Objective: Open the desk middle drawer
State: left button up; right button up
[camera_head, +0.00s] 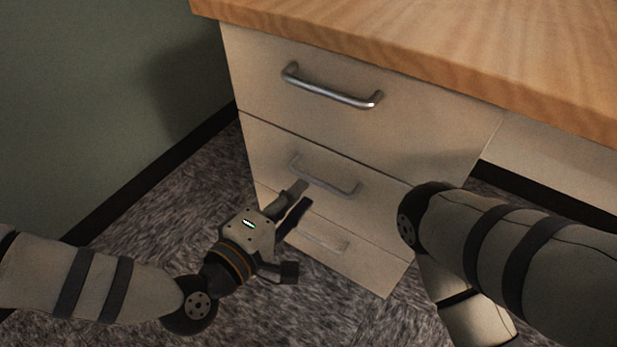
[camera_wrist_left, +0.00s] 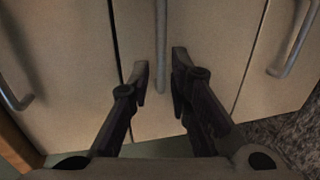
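The desk's middle drawer (camera_head: 265,145) has a pale front and looks flush with the drawers above and below it. Its grey bar handle (camera_head: 335,186) runs across the front; it also shows in the left wrist view (camera_wrist_left: 160,40), upright there. My left gripper (camera_head: 302,195) is in front of the middle drawer, near the left part of the handle. In the left wrist view its two fingers (camera_wrist_left: 160,68) are apart with the handle lying in line with the gap between them. I cannot tell whether they touch it. My right gripper is out of view.
The top drawer (camera_head: 255,75) with its metal handle (camera_head: 330,91) is above, under the wooden desktop (camera_head: 430,35). The bottom drawer handle (camera_head: 323,237) is below. A green wall (camera_head: 90,100) stands at left. Carpet (camera_head: 330,315) lies below. My right arm (camera_head: 540,260) is at right.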

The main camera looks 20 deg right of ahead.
aim_at(311, 181)
pick_arm(q)
jog(key=b+x, duration=0.1)
jog(key=x, duration=0.5)
jog(key=shift+w+d, duration=0.1)
jog(key=shift+w, duration=0.05)
grip_shut()
pick_arm(e)
jog(key=shift+s+f, duration=0.2)
jog(key=shift+f, duration=0.55)
